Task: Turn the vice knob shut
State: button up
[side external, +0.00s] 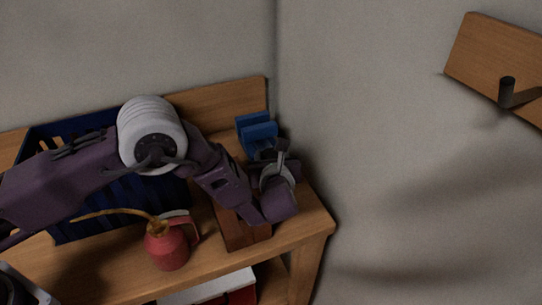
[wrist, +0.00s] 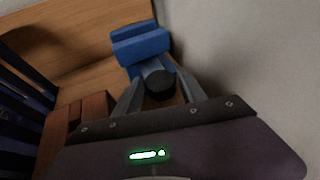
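The blue vice (side external: 257,132) stands at the back right of the wooden bench, by the wall corner; it also shows at the top of the wrist view (wrist: 142,42). Its dark round knob (wrist: 160,86) faces the wrist camera, in front of the blue body. My gripper (wrist: 160,81) reaches toward the vice, with one grey finger on each side of the knob. The fingers are apart, with small gaps visible beside the knob; contact is not clear. In the side view my gripper (side external: 276,168) hides most of the vice's front and the knob.
Reddish-brown blocks (side external: 238,232) lie below my wrist, close to the vice. A dark blue crate (side external: 80,228) stands left, behind my arm. A red oil can (side external: 168,248) with a long spout is at the front. The wall (wrist: 240,45) is close on the right.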

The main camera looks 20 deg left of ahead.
jog(key=shift+o, duration=1.1)
jog(key=v, duration=0.7)
